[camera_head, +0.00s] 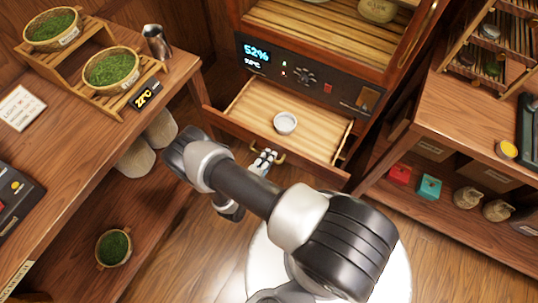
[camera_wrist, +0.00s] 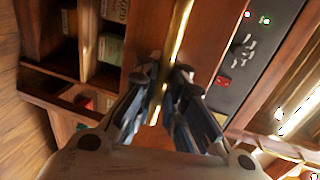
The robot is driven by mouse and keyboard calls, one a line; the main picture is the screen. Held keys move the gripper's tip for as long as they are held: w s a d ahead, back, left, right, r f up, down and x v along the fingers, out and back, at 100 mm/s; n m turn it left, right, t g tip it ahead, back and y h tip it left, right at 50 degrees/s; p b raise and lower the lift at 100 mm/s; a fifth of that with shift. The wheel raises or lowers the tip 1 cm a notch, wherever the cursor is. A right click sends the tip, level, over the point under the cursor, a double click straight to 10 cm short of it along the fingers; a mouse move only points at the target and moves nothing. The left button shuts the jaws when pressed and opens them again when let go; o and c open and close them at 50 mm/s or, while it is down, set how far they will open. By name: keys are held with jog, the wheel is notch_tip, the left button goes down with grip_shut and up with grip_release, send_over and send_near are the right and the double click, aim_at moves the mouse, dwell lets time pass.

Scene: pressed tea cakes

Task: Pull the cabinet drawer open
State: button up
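The cabinet drawer (camera_head: 240,128) stands pulled out of the cabinet (camera_head: 300,82). Its slatted floor shows, and a small white bowl (camera_head: 285,123) sits inside. A brass handle (camera_head: 281,158) is on the drawer's front. My gripper (camera_head: 265,158) is at this handle, in front of the drawer. In the wrist view my gripper's fingertips (camera_wrist: 165,75) are close together on either side of a brass bar (camera_wrist: 181,25), shut on it. The fingers hide part of the bar, and the contact itself is small and dark.
A wooden table (camera_head: 185,65) with tea baskets (camera_head: 110,68) stands at the left. A shelf unit (camera_head: 450,110) with a red box (camera_head: 400,174) and a teal box (camera_head: 429,187) stands close at the right. Bare floor (camera_head: 190,255) lies in front of the drawer.

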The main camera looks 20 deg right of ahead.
jog(key=o, duration=0.5)
jog(key=shift+a, duration=0.1)
jog(key=v, duration=1.2)
